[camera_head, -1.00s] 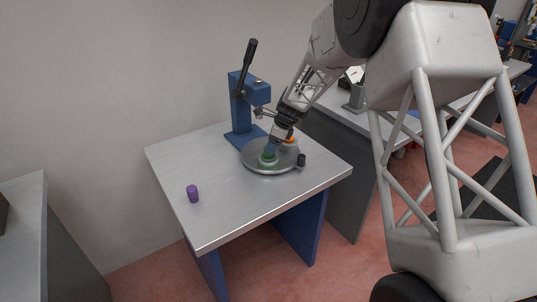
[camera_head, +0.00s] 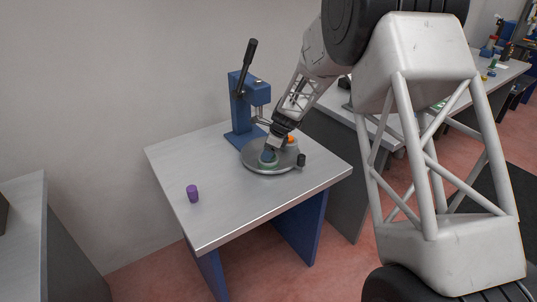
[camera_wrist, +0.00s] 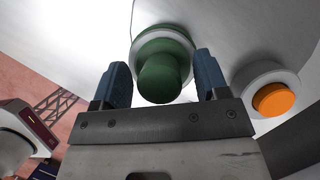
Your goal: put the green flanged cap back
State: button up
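The green flanged cap (camera_wrist: 162,70) shows in the wrist view with its round knob toward the camera. Its flange lies against a pale round surface. In the head view the cap (camera_head: 267,163) is a small green patch on the round grey plate (camera_head: 252,167), partly hidden by my gripper. My gripper (camera_head: 271,153) points down at the cap. In the wrist view its blue fingers (camera_wrist: 163,76) stand on either side of the knob, with a visible gap at each side. The gripper is open. What lies under the flange is hidden.
An orange round part (camera_wrist: 274,99) in a grey ring sits beside the right finger. A dark knob (camera_head: 301,160) stands at the plate's right edge. A blue lever press (camera_head: 241,105) stands behind. A purple cylinder (camera_head: 192,194) is at front left. The table's front is otherwise clear.

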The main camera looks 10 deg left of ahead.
jog(key=c, duration=1.1)
jog(key=shift+r, duration=0.75)
notch_tip(320, 180, up, 2)
jog(key=shift+r, duration=0.1)
jog(key=s+d, duration=0.2)
jog(key=s, duration=0.3)
jog(key=s+d+r, duration=0.1)
jog(key=s+d, duration=0.1)
jog(key=s, duration=0.3)
jog(key=s+d, duration=0.2)
jog(key=s, duration=0.2)
jog(key=shift+s+d+r, duration=0.1)
jog(key=shift+s+r, duration=0.1)
jog(key=shift+s, duration=0.2)
